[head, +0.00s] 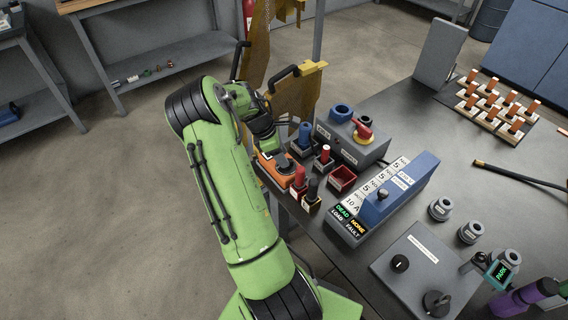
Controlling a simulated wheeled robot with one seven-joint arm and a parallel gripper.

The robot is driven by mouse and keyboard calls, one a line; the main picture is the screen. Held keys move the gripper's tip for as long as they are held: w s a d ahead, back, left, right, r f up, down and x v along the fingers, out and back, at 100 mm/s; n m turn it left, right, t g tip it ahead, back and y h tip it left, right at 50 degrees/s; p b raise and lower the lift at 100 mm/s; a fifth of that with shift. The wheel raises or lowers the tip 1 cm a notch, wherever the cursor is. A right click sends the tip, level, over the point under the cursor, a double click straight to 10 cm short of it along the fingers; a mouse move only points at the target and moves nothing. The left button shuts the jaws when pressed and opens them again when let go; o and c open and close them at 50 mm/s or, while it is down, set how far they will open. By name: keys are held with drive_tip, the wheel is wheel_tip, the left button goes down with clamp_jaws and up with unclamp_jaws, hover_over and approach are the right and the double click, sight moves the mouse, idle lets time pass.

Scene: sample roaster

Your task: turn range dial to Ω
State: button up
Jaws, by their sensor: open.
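My gripper (268,148) is at the end of my green arm, low over an orange device (288,181) at the table's near left edge. The device looks like a hand-held meter. Its range dial and the Ω mark cannot be made out; my gripper and wrist cover much of its top. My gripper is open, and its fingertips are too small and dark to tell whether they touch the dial.
Blue (305,132), red (323,156) and black (313,187) upright pieces stand close to the right of my gripper. A grey box with a red-yellow knob (362,130) and a blue-topped unit (405,185) stand beyond. Open floor lies left.

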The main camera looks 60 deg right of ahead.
drive_tip(key=x, duration=0.2)
drive_tip(key=shift+s+d+f, duration=0.1)
drive_tip(key=shift+f, duration=0.2)
clamp_jaws()
